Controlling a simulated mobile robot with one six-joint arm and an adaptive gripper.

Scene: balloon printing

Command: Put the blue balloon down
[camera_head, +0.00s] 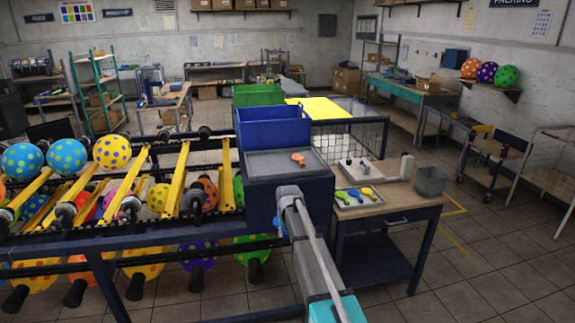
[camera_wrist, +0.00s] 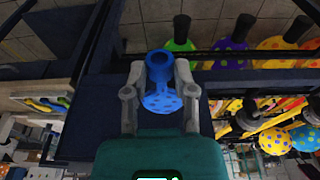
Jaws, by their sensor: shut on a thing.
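The blue balloon (camera_wrist: 160,99) is small and limp, with pale dots on its round part and a blue ring-like neck. In the wrist view it sits between the two grey fingers of my gripper (camera_wrist: 160,72), which are shut on it. Dark blue surfaces of the station lie behind it. In the head view my arm reaches up to the dark blue station (camera_head: 262,195) and hides most of the gripper. A small bit of blue shows left of the arm and is probably the balloon. I cannot tell whether the balloon touches anything.
An orange limp balloon (camera_head: 298,159) lies on the station's grey top (camera_head: 270,165). Right of it, a wooden side table (camera_head: 392,212) bears a white tray (camera_head: 340,205) with several small balloons and a grey bin (camera_head: 430,181). Inflated balloons fill the rack (camera_head: 60,235) at left.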

